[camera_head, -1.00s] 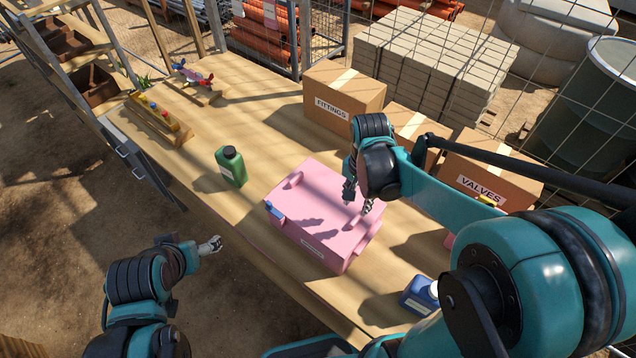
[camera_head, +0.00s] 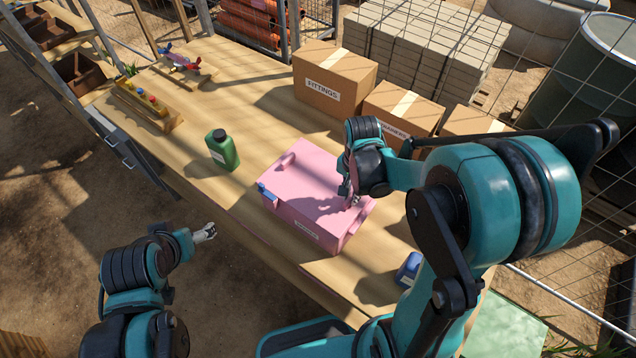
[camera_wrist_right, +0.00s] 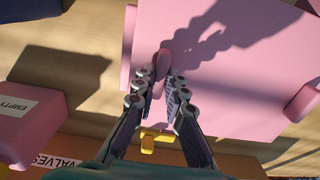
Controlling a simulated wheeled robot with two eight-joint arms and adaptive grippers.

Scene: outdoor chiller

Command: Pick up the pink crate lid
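The pink crate lid (camera_head: 300,180) lies flat on top of the pink crate on the wooden table. It also shows in the wrist view (camera_wrist_right: 225,90). One raised handle (camera_head: 287,160) shows at its left end. My right gripper (camera_head: 352,200) points down at the lid's right end and covers part of it. In the wrist view my right gripper's fingertips (camera_wrist_right: 161,76) are apart, on either side of a pink handle (camera_wrist_right: 163,58); contact is not clear. My left gripper (camera_head: 206,233) is off the table's near edge, away from the crate; its finger opening is too small to judge.
A green bottle (camera_head: 222,150) stands left of the crate, a blue container (camera_head: 408,268) to its right. Cardboard boxes (camera_head: 334,84) line the back. A pink box labelled EMPTY (camera_wrist_right: 30,110) shows in the wrist view. Bare table (camera_head: 255,115) lies behind the green bottle.

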